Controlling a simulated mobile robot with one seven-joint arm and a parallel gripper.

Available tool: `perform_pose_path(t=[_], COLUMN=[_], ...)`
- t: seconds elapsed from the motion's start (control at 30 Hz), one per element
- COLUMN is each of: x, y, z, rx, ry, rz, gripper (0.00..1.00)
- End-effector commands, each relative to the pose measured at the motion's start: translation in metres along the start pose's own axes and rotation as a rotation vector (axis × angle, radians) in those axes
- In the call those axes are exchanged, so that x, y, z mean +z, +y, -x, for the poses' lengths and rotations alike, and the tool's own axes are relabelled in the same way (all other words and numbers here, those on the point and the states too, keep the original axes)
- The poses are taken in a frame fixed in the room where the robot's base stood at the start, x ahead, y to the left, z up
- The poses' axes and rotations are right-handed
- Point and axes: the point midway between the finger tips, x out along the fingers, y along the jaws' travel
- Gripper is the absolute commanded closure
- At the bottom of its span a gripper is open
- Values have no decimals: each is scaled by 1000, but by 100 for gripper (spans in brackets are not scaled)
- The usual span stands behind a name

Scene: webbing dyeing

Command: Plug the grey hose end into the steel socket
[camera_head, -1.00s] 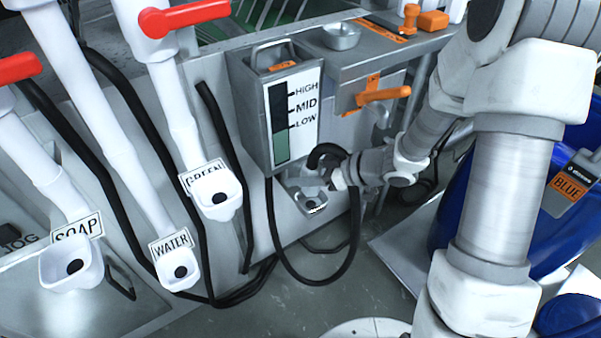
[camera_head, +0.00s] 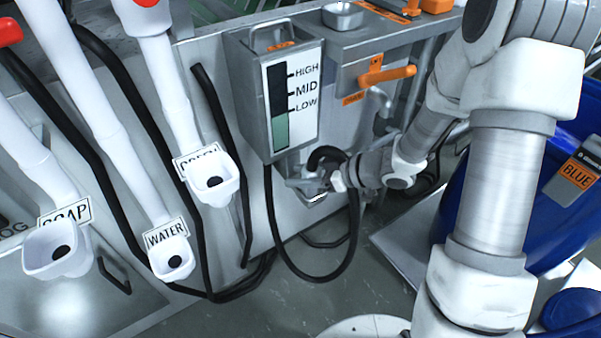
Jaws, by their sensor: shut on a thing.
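My gripper (camera_head: 316,183) is shut low in front of the panel, just below the gauge tank. The black hose (camera_head: 311,279) hangs from the tank's underside in a loop and curves up and over to my gripper. The grey hose end is between my fingers and mostly hidden by them. The steel socket (camera_head: 317,197) shows only as a small bright edge directly under my gripper. I cannot tell whether the hose end touches it or is inside it.
The gauge tank (camera_head: 252,95) with HIGH, MID and LOW marks is above my gripper. An orange-handled valve (camera_head: 388,75) is to its right. A blue barrel (camera_head: 540,195) is at right.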

Motion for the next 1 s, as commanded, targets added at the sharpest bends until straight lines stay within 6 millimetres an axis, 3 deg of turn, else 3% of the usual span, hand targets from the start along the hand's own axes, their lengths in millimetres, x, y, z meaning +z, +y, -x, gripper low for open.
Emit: perform_pose_path(t=[0.07,0.1,0.27,0.67,0.77,1.0], x=[-1,-1,-1,-1,-3,-4], y=[0,0,0,1,1,2], z=[0,0,0,6,20,77], rx=[0,0,0,2,3,6], ry=[1,1,1,-1,-1,-1], rz=[1,1,0,-1,-1,-2], gripper=[100,47,18,16,16,16])
